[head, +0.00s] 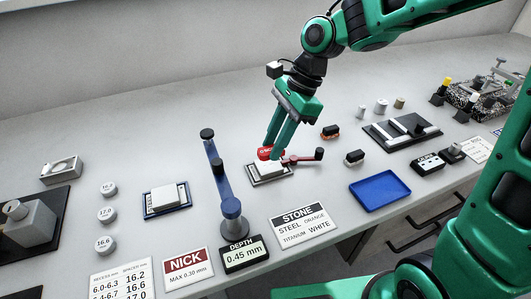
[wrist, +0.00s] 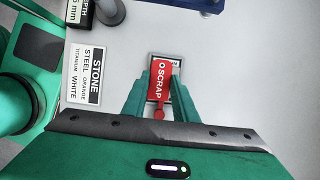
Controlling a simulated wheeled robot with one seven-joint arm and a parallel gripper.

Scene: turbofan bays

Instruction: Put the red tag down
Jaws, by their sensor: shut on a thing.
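The red tag (wrist: 159,82), lettered SCRAP, is between the fingers of my gripper (wrist: 157,108) in the wrist view. In the head view my gripper (head: 270,148) reaches down, shut on the red tag (head: 265,153). The tag is over a white block on a small dark-edged tray (head: 270,175); part of this tray (wrist: 176,58) shows beyond the tag in the wrist view. I cannot tell whether the tag touches the block.
A red bar (head: 303,159) with a dark end lies right of the tray. A blue gauge stand (head: 229,205) rises to the left. The STONE card (head: 303,226) and blue tray (head: 380,190) are in front. Small black-topped parts (head: 354,157) stand to the right.

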